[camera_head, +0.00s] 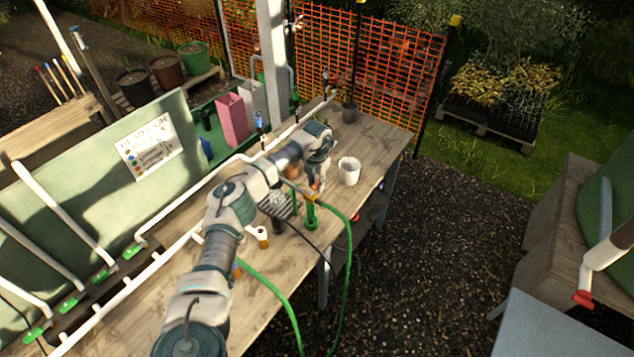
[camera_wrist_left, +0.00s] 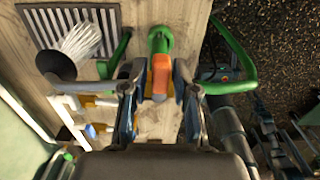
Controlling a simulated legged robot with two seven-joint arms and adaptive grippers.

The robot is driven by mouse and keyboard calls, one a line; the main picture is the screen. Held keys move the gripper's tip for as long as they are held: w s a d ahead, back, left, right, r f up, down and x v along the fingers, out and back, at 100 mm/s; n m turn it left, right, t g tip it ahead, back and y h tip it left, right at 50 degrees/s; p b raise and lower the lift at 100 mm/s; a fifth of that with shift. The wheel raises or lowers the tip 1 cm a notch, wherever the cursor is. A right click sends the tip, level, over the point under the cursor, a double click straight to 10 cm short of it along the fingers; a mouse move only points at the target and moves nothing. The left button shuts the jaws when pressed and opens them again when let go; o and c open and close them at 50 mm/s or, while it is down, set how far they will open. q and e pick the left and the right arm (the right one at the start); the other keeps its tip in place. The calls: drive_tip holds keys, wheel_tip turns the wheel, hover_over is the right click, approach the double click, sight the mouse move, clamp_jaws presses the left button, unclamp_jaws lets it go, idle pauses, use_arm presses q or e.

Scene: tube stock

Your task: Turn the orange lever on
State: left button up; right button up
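The orange lever (camera_wrist_left: 161,76) sits on a green standing valve (camera_wrist_left: 160,40) in the left wrist view. In the head view the green valve post (camera_head: 311,216) stands near the table's right edge, and the lever is mostly hidden by my arm. My left gripper (camera_wrist_left: 160,92) is open, with one finger on each side of the lever. Narrow gaps seem to remain between the fingers and the lever; contact is not clear. In the head view my left gripper (camera_head: 317,178) is over the valve.
The wooden table (camera_head: 385,140) carries a white cup (camera_head: 349,170), white pipes and a green hose (camera_head: 346,250). A grate (camera_wrist_left: 70,22) and a white brush-like bundle (camera_wrist_left: 80,40) lie left of the valve. A sign board (camera_head: 148,150) stands behind. Gravel is open at right.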

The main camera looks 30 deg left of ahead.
sight(316, 183)
use_arm(q)
drive_tip(key=shift+o, duration=0.3)
drive_tip(key=shift+r, duration=0.1)
drive_tip(key=shift+r, duration=0.35)
wheel_tip(316, 183, up, 11)
idle(0.3)
